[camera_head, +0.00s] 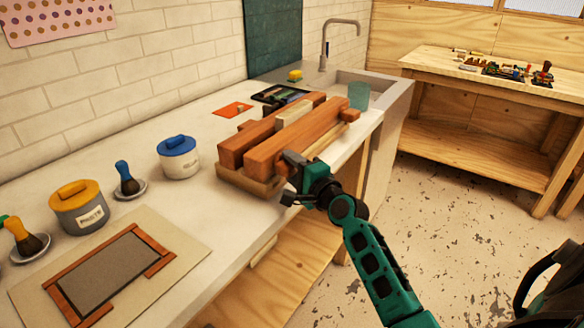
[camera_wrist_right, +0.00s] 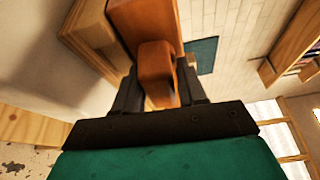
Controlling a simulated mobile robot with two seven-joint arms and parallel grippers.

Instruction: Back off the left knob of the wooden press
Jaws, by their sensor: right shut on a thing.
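The wooden press (camera_head: 285,139) stands on the pale counter, two thick reddish-brown beams on a lighter base with a pale block between them. My right gripper (camera_head: 290,165) is at the near end of its front beam. In the right wrist view a rounded wooden knob (camera_wrist_right: 156,72) sits between the two dark fingers of this gripper (camera_wrist_right: 158,92), which is shut on it. The press beam (camera_wrist_right: 140,22) runs behind the knob. In the head view the gripper hides most of this knob. My left gripper is not in view.
On the counter (camera_head: 215,235) left of the press are a blue-lidded pot (camera_head: 178,158), a yellow-lidded pot (camera_head: 78,207), brushes on dishes and a framed board (camera_head: 107,268). A cup (camera_head: 358,96) and a sink lie behind. Open floor (camera_head: 440,215) is at the right.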

